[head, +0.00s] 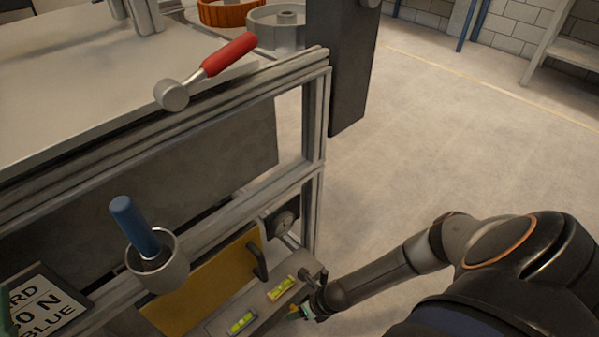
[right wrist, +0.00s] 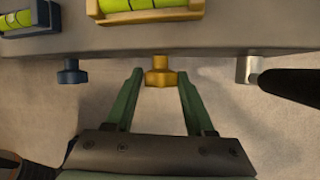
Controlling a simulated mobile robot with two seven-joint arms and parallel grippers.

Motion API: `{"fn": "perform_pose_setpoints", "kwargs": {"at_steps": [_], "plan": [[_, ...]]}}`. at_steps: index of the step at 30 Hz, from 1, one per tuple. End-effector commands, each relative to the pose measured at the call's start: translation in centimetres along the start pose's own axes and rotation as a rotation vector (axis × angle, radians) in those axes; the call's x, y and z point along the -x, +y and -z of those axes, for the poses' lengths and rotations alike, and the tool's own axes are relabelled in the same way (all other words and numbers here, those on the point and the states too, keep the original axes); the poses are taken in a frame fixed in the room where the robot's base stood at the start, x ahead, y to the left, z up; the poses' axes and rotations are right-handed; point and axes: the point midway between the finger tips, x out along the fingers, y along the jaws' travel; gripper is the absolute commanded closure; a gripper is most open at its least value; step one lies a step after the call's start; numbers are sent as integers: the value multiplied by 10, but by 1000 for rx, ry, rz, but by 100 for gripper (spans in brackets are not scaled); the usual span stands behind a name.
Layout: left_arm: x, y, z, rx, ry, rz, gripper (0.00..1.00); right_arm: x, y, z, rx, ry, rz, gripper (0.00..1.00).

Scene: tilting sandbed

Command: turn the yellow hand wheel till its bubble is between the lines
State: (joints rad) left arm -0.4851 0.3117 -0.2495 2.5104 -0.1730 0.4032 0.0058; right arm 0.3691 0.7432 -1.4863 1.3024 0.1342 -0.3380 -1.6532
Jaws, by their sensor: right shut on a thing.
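The yellow hand wheel (right wrist: 160,76) hangs under the edge of a grey metal plate in the right wrist view. My right gripper (right wrist: 160,77) has its two green fingers on either side of the wheel, shut on it. In the head view my right gripper (head: 307,311) is small, at the plate's right edge. The yellow-framed level vial (head: 281,288) lies on the plate; it also shows cut off in the right wrist view (right wrist: 150,12). Its bubble is too small or cropped to place against the lines.
A blue hand wheel (right wrist: 71,73) and blue-framed vial (head: 242,323) are beside the yellow ones. A silver stub (right wrist: 248,69) with a dark bar is at right. A cup with a blue-handled tool (head: 131,222) hangs on the frame. A red-handled tool (head: 228,54) lies above.

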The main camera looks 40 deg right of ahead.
Motion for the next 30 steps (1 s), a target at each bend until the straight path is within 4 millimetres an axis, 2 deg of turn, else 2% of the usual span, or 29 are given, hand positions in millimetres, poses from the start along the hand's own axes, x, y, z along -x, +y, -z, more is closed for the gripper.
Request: {"fn": "perform_pose_setpoints", "kwargs": {"at_steps": [8, 18, 30], "plan": [[13, 8, -14, -12, -8, -8, 50, -4, -9, 0, -87, 16, -204, 100], [36, 24, -42, -30, -37, -21, 50, -6, -14, 2, -215, 43, -488, 100], [39, 26, -45, -32, -39, -21, 50, -5, -14, 1, -297, 59, -676, 100]]}}
